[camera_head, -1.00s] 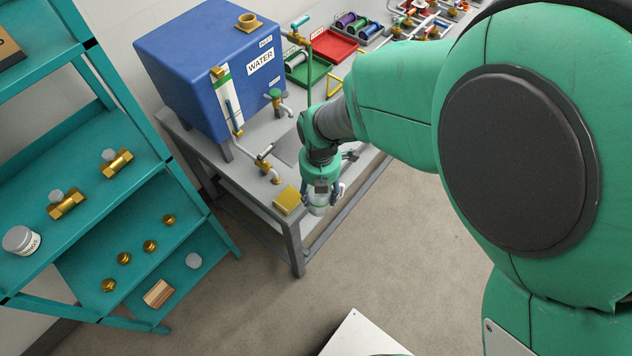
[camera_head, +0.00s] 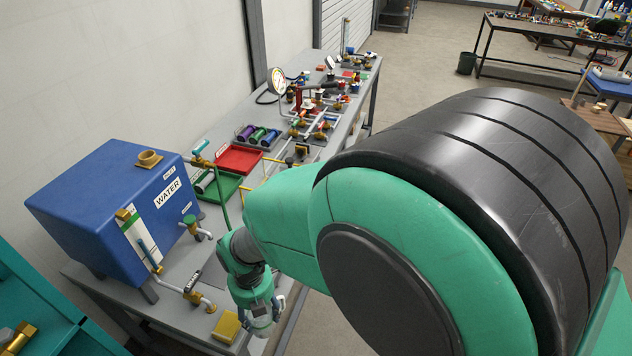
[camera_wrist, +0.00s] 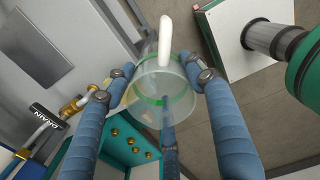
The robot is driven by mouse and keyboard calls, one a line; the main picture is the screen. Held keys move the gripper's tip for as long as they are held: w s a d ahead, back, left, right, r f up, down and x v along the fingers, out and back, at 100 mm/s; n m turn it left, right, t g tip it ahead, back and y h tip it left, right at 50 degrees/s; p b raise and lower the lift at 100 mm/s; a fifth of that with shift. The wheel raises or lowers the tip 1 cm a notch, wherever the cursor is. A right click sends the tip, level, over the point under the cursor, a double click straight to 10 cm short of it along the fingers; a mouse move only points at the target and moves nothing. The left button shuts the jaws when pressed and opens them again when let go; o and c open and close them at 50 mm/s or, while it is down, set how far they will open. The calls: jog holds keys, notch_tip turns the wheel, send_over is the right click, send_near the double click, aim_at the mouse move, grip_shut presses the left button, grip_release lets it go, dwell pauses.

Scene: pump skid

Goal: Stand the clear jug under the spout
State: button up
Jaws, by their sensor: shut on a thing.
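The clear jug (camera_wrist: 162,92) has a green band and a white curved handle (camera_wrist: 165,42). My gripper (camera_wrist: 158,80) is shut on the jug, its blue fingers around it. In the head view my gripper (camera_head: 262,316) holds the jug (camera_head: 261,327) by the bench's front edge, right of the yellow block; its base is hard to see. The drain spout (camera_head: 210,306) comes from the blue water tank (camera_head: 110,205), left of the jug. In the wrist view the drain pipe's brass fittings (camera_wrist: 72,105) and DRAIN label (camera_wrist: 46,116) are at left, apart from the jug.
A yellow block (camera_head: 226,327) lies on the grey bench (camera_head: 180,262) between spout and gripper. Green (camera_head: 222,187) and red (camera_head: 240,158) trays stand behind. A teal shelf (camera_head: 40,310) is at lower left.

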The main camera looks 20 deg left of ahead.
jog(key=w+d+f+m+b, duration=0.1)
jog(key=w+d+f+m, duration=0.1)
jog(key=w+d+m, duration=0.8)
jog(key=w+d+f+m, duration=0.3)
jog(key=w+d+m, duration=0.55)
jog(key=w, duration=0.35)
jog(key=w+d+f+m, duration=0.1)
jog(key=w+d+m, duration=0.2)
jog(key=d+m, duration=0.3)
jog(key=w+d+f+m, duration=0.2)
jog(key=w+d+m, duration=0.2)
jog(key=d, duration=1)
jog(key=w+d+f+m, duration=0.1)
jog(key=w+d+m, duration=0.2)
jog(key=d+m, duration=0.6)
jog(key=shift+w+d+f+m+b, duration=0.2)
jog(key=shift+d+f+m+b, duration=0.2)
jog(key=shift+d, duration=0.45)
jog(key=shift+a, duration=0.1)
